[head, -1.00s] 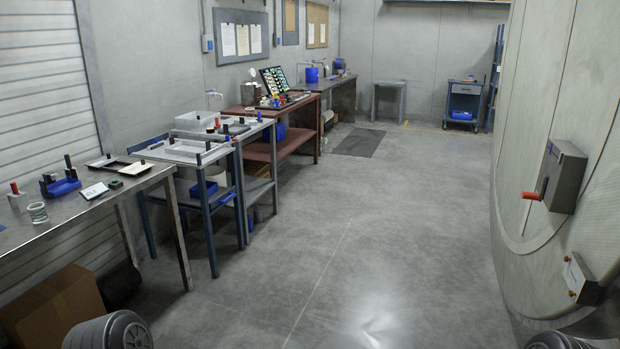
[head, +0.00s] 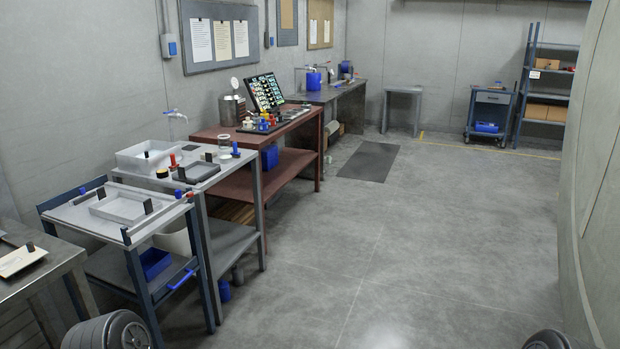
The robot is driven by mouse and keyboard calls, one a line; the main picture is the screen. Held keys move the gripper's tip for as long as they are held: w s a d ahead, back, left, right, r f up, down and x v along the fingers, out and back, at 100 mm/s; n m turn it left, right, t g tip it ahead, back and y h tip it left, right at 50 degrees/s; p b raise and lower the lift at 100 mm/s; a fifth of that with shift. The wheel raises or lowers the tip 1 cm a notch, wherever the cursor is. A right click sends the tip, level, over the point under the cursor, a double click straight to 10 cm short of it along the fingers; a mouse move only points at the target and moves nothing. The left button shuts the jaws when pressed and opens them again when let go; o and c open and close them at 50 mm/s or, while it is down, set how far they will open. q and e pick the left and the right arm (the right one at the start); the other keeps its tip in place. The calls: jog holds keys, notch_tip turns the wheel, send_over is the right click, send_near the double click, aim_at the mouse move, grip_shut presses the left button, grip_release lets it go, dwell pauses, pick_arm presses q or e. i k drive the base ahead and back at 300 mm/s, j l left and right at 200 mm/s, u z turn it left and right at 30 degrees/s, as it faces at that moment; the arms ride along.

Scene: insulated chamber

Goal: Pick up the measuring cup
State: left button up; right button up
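I cannot pick out a measuring cup for certain. A small clear cup-like vessel (head: 224,147) stands on the grey table (head: 240,163), among small red, blue and black items; it is too small to tell whether it has markings. A metal canister (head: 231,110) stands on the red-brown table behind.
A blue-framed cart (head: 75,216) with a white tray (head: 118,212) stands front left, beside a metal bench (head: 40,270). The red-brown table (head: 215,135) lies beyond. The floor (head: 390,250) is clear; a curved wall (head: 600,180) bounds the right.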

aim_at(223, 141)
jog(key=i, duration=2.7)
jog(key=i+u, duration=0.1)
jog(key=i, duration=0.6)
jog(key=i+l, duration=0.15)
jog(key=i, duration=0.6)
jog(key=i+l+u, duration=0.15)
jog(key=i, duration=0.55)
jog(key=i+l+u, duration=0.1)
jog(key=i+u, duration=0.2)
jog(key=i+l+u, duration=0.3)
jog(key=i, duration=0.2)
jog(key=i+l+u, duration=0.35)
jog(key=i+j, duration=0.05)
